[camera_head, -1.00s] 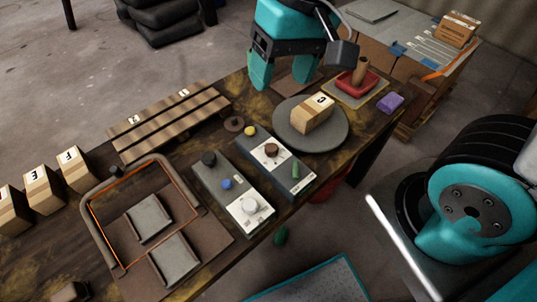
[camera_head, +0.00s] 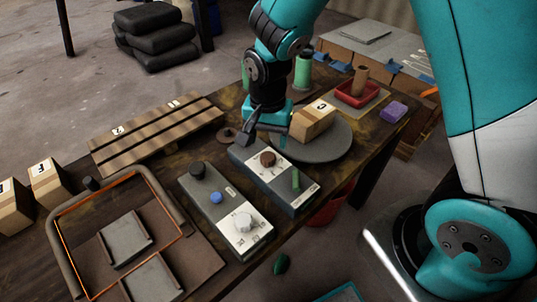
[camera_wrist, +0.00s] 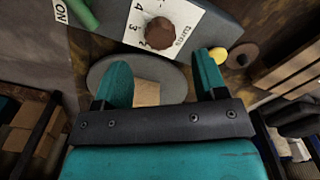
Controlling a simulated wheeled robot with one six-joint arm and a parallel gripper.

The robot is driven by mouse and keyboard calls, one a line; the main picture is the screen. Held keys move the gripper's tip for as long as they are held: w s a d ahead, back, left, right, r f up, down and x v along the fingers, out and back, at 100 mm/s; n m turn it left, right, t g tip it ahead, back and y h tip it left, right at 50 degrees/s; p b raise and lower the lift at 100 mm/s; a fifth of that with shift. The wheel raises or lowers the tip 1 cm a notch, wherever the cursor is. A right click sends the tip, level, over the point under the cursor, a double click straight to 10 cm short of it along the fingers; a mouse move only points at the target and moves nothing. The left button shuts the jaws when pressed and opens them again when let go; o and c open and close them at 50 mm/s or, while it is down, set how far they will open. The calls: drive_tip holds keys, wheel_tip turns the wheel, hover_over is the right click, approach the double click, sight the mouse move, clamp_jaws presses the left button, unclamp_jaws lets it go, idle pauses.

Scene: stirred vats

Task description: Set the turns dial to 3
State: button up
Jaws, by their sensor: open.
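The turns dial is a dark brown knob (camera_head: 267,158) on a white plate on the dark grey control box (camera_head: 292,199). In the wrist view the knob (camera_wrist: 160,32) sits beside the printed word "turns" and the digits 4, 3 and 2. I cannot tell which digit it points at. My gripper (camera_head: 262,132) is just behind the knob in the head view, above the box's far end. In the wrist view my gripper (camera_wrist: 162,74) is open and empty, its fingers apart, with the knob beyond the fingertips. No contact with the dial shows.
A grey turntable (camera_head: 328,155) carrying a carton (camera_head: 312,121) stands right of my gripper. A second control box (camera_head: 206,205) with a white knob (camera_head: 243,222) stands to the left.

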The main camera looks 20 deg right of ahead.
sight(268, 156)
wheel_tip(268, 156, down, 6)
drive_tip(key=shift+f, duration=0.1)
drive_tip(key=c, duration=0.9)
drive_tip(key=shift+n, duration=0.3)
drive_tip(key=n+p, duration=0.1)
drive_tip(key=n, duration=0.2)
drive_tip(key=shift+n, duration=0.3)
drive_tip(key=shift+n+p, duration=0.4)
drive_tip(key=shift+n, duration=1.8)
